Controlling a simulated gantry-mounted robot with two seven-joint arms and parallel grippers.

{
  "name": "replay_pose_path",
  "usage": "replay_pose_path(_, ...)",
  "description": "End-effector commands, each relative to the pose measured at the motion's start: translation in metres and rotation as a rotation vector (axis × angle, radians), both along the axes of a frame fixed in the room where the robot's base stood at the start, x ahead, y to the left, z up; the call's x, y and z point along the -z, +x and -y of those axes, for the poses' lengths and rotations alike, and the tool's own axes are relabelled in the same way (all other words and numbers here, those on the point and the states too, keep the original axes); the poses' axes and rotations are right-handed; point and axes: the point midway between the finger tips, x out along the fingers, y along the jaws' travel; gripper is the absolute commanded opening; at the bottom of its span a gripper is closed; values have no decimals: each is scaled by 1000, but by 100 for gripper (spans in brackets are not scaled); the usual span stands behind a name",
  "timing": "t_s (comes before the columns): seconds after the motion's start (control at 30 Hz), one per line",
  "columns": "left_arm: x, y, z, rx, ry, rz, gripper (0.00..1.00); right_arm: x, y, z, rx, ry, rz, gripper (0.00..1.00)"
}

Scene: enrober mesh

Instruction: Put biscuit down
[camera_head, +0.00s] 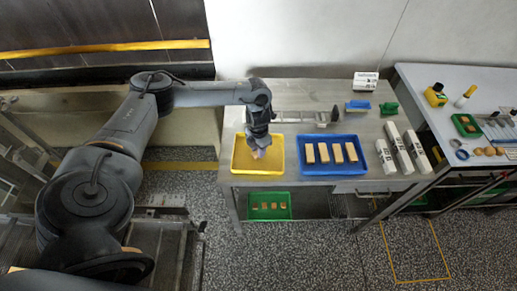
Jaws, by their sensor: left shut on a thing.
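My left gripper (258,147) points down over the yellow tray (240,165) on the metal table. It is shut on a small, pale biscuit (259,154), which is partly hidden by the fingers. I cannot tell whether the biscuit touches the tray floor or hangs just above it. The rest of the yellow tray looks empty. Several tan bars with pale sides stand in a row in the blue tray (365,168) to the right. My right gripper is not in view.
A rail-like metal fixture (295,117) lies behind the trays. Several white boxes (405,150) lie right of the blue tray. A green tray (269,206) with small pieces sits on the lower shelf. A second table (440,85) with tools stands at the right.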

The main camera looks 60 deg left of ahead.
Motion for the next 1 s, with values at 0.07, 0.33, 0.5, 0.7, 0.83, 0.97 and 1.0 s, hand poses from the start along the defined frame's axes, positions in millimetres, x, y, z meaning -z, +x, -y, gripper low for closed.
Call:
replay_pose_path(0.07, 0, 0, 0, 0, 0, 0, 12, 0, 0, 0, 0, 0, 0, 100)
replay_pose_path(0.33, 4, 0, 0, -1, 0, 0, 12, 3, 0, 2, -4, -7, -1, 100)
replay_pose_path(0.5, 3, 0, 0, -1, 0, 1, 52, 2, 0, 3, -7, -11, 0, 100)
replay_pose_path(0.7, 3, 0, 0, 0, 0, 0, 54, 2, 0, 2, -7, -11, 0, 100)
replay_pose_path(0.83, 1, 0, 0, 0, 0, 1, 54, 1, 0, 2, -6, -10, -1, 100)
replay_pose_path(0.97, -6, 0, 0, 0, -1, 1, 54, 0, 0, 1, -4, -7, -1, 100)
replay_pose_path(1.0, -11, 1, 0, -1, -1, 2, 54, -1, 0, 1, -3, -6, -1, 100)
